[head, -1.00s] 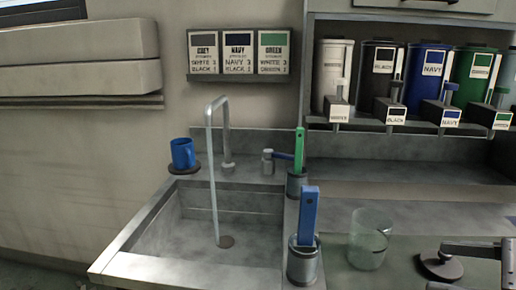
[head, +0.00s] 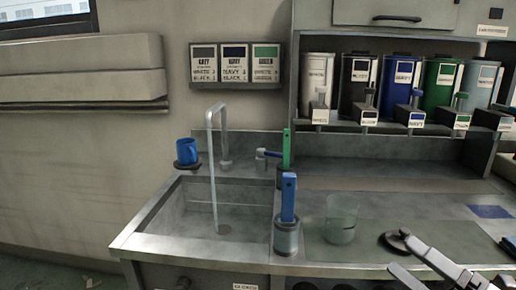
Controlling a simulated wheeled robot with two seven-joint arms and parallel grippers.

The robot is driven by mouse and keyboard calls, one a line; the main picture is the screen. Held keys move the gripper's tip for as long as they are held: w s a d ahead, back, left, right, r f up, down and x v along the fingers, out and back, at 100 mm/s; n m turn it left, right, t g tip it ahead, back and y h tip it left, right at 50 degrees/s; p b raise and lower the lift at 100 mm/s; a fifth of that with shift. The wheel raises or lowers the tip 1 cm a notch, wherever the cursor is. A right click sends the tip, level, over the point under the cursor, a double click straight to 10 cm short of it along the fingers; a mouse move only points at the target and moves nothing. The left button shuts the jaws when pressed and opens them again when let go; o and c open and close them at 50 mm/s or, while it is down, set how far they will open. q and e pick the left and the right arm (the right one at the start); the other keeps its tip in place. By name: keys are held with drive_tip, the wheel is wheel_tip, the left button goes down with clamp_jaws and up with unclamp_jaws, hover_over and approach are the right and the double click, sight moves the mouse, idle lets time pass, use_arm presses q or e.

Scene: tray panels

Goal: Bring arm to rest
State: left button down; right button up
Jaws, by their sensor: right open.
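My right gripper (head: 399,255) is at the lower right of the head view, over the front of the counter. Its two pale fingers are spread apart with nothing between them. One fingertip overlaps a dark round disc (head: 389,243) in the picture; I cannot tell whether it touches. The rest of my right arm is cut off by the lower right edge. My left gripper is not in view.
A clear glass (head: 341,220) stands left of the gripper. Holders with a blue-handled tool (head: 288,198) and a green-handled tool (head: 287,148) stand by the sink (head: 165,215). A blue mug (head: 186,151) is behind the sink. Several colored canisters (head: 402,83) line the shelf.

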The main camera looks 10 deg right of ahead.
drive_tip(key=a+f+m+g+h+p, duration=0.1)
drive_tip(key=a+f+m+h+p, duration=0.15)
drive_tip(key=f+m+h, duration=1.4)
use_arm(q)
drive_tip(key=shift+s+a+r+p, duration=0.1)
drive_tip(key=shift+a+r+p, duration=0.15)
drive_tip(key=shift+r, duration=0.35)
use_arm(e)
drive_tip(key=s+a+f+m+g+y, duration=0.3)
drive_tip(key=a+m+y, duration=0.1)
drive_tip(key=a+m, duration=0.1)
drive_tip(key=s+a+f+m+g+y, duration=0.3)
drive_tip(key=a+f+m+y, duration=0.1)
drive_tip(key=a, duration=0.3)
drive_tip(key=shift+s+m+y, duration=0.3)
drive_tip(key=shift+m+y, duration=0.05)
drive_tip(key=shift+m, duration=0.4)
